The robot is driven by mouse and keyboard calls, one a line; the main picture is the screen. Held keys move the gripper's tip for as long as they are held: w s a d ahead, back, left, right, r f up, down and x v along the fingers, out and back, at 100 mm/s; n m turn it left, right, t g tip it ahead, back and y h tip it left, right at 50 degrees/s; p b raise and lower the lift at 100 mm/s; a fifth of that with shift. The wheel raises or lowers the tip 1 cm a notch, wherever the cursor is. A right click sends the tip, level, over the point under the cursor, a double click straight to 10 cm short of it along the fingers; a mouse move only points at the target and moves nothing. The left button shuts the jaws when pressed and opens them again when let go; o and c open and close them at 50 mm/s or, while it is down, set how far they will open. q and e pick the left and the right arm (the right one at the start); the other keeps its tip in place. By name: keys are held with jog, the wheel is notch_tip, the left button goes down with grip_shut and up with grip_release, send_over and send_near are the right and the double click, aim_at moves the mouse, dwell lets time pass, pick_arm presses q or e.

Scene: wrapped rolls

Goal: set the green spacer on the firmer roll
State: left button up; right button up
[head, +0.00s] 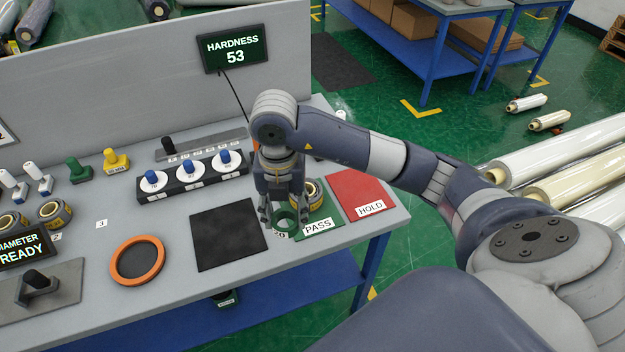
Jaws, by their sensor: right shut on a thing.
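The green spacer (287,214) is a ring low at the bench's front right, by the left edge of the green PASS mat (325,232). My right gripper (283,217) points down with its fingers shut on the spacer. A wrapped roll (313,194) with a dark and yellow wrap stands on the PASS mat, just right of my gripper and partly hidden by it. Two similar rolls, one (55,214) by the label 2 and one (12,222) further left, stand at the bench's left. My left gripper is out of view.
The hardness display (234,49) reads 53; the diameter display (23,250) reads READY. A red HOLD mat (356,190) lies right of the PASS mat. A black pad (228,235) and an orange ring (137,261) lie to the left. Blue-knobbed dials (192,172) stand behind.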

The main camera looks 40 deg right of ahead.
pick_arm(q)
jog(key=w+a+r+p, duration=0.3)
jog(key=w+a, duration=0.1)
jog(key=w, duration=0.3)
pick_arm(e)
jog(key=w+d+f+p, duration=0.1)
jog(key=w+d, duration=0.2)
jog(key=d, duration=0.1)
jog(key=w+d+f+p, duration=0.1)
jog(key=w+d+f, duration=0.1)
jog(key=w+d, duration=0.1)
jog(key=w+d+f+p, duration=0.1)
jog(key=w+d+f, duration=0.1)
jog(key=w+d, duration=0.2)
jog(key=shift+d, duration=0.45)
jog(key=shift+f, duration=0.55)
jog(key=o, duration=0.9)
jog(key=shift+c, duration=0.2)
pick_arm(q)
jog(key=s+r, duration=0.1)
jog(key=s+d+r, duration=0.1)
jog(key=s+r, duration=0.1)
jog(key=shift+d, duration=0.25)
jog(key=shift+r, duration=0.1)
pick_arm(e)
jog(key=shift+r, duration=0.2)
